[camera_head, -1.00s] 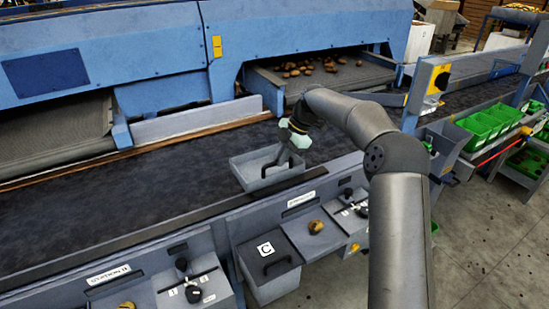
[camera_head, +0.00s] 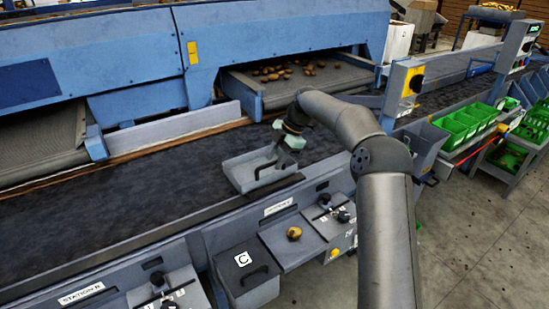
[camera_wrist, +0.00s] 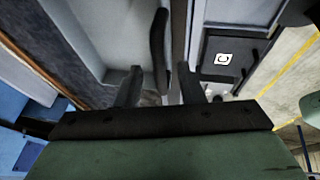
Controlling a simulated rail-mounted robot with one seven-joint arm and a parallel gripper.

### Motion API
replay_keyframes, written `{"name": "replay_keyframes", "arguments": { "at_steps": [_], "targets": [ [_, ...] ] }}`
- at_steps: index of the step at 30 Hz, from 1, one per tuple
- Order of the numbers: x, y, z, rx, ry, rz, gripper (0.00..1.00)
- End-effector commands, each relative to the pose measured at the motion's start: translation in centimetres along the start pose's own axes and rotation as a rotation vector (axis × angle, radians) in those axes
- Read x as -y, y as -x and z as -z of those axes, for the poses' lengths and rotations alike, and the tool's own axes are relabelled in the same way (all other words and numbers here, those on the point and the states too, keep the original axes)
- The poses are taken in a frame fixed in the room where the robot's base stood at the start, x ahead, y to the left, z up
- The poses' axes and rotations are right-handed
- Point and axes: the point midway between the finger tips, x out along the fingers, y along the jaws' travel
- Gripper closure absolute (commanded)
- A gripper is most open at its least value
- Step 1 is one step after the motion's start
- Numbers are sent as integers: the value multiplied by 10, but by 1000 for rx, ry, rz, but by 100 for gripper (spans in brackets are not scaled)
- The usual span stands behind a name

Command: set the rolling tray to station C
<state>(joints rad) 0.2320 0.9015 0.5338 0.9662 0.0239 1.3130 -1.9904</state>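The rolling tray (camera_head: 238,180) is an open grey-blue tray on the front rail of the dark conveyor belt, above the bin lid marked C (camera_head: 243,258). My gripper (camera_head: 281,163) is at the right part of the tray, by its dark handle. In the wrist view the tray (camera_wrist: 98,30) is at the left and the handle (camera_wrist: 160,45) runs between my two fingers (camera_wrist: 160,88). The fingers stand apart, with a gap visible on each side of the handle. The C lid also shows in the wrist view (camera_wrist: 222,80).
A potato (camera_head: 294,233) lies on the panel right of the C lid. A Station B label (camera_head: 82,294) is at lower left. A yellow switch post (camera_head: 402,92) and green crates (camera_head: 462,127) stand at right. The belt (camera_head: 110,190) left of the tray is clear.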

Motion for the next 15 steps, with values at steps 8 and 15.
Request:
{"name": "replay_keyframes", "arguments": {
  "at_steps": [8, 15],
  "targets": [
    [0, 0, 1, -3, 1, 3, 66],
    [0, 30, 1, -1, 2, -1, 66]
  ]
}}
